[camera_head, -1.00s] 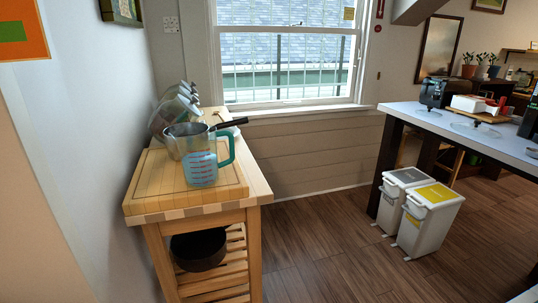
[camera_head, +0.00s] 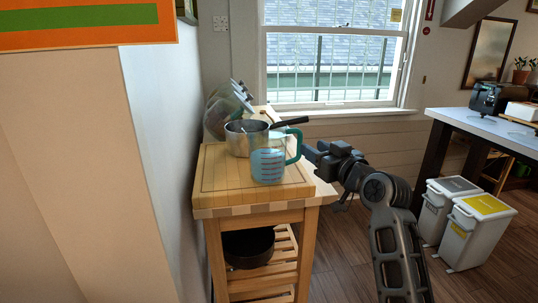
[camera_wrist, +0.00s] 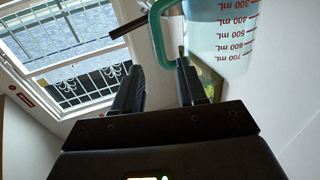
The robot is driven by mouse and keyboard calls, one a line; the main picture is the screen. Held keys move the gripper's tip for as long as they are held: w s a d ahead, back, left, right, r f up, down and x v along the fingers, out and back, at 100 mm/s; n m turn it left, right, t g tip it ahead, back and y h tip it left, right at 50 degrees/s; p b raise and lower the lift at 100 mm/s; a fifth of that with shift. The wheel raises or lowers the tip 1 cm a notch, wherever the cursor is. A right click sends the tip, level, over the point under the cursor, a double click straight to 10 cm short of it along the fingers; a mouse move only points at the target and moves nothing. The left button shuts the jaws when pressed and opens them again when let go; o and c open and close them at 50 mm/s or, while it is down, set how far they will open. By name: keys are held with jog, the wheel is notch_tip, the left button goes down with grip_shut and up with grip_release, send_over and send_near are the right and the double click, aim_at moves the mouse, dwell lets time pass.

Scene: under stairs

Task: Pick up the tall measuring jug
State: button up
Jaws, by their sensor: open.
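The measuring jug (camera_head: 267,165) is clear with a teal handle and red markings. It stands upright on the wooden board at the front of the cart, its handle toward the right. In the wrist view the jug (camera_wrist: 222,30) appears upside down at the top, its teal handle (camera_wrist: 160,30) to its left. My gripper (camera_head: 310,153) is just right of the jug's handle in the head view. In the wrist view my gripper (camera_wrist: 160,80) is open, with two dark fingers apart and nothing held between them. Whether a finger touches the handle is unclear.
A metal saucepan (camera_head: 240,144) with a dark handle stands right behind the jug. The wooden cart (camera_head: 262,211) is beside the left wall. A dark pot (camera_head: 248,248) is on its lower shelf. White bins (camera_head: 474,232) stand at right.

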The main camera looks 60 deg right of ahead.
aim_at(300, 139)
jog(key=p+x, duration=0.1)
jog(key=x, duration=0.6)
jog(key=shift+w+d+f, duration=0.1)
jog(key=shift+w+d, duration=0.05)
jog(key=shift+w, duration=0.15)
grip_shut()
dwell(1.2)
